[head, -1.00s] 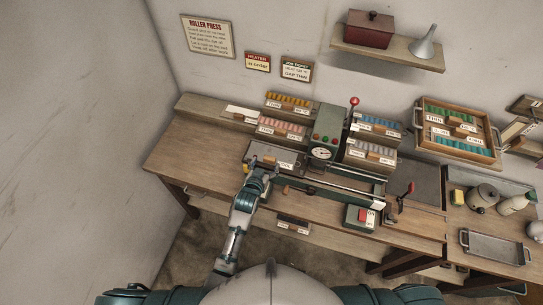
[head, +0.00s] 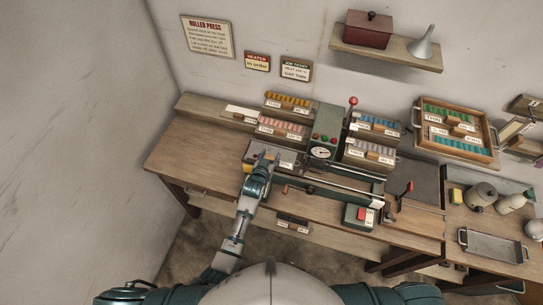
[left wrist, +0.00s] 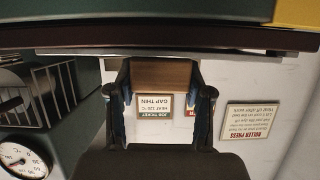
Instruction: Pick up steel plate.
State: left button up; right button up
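The grey steel plate (head: 288,157) lies on the workbench left of the dial press, with a pale label on it. In the left wrist view, which is upside down, a thin plate edge (left wrist: 240,52) crosses near the top. A wooden block (left wrist: 161,73), apparently its handle, is attached to that edge. My left gripper (left wrist: 161,80) is at the plate, with its fingers spread on both sides of the block; I cannot tell whether they touch it. In the head view my left gripper (head: 266,160) covers part of the plate. My right gripper is not in view.
The press (head: 322,152) stands just right of the plate, with a red-knobbed lever (head: 353,101). Racks of coloured strips (head: 282,127) stand behind. A metal tray (head: 492,246) lies at the right. The bench's left end (head: 185,150) is clear.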

pick_arm(q)
grip_shut()
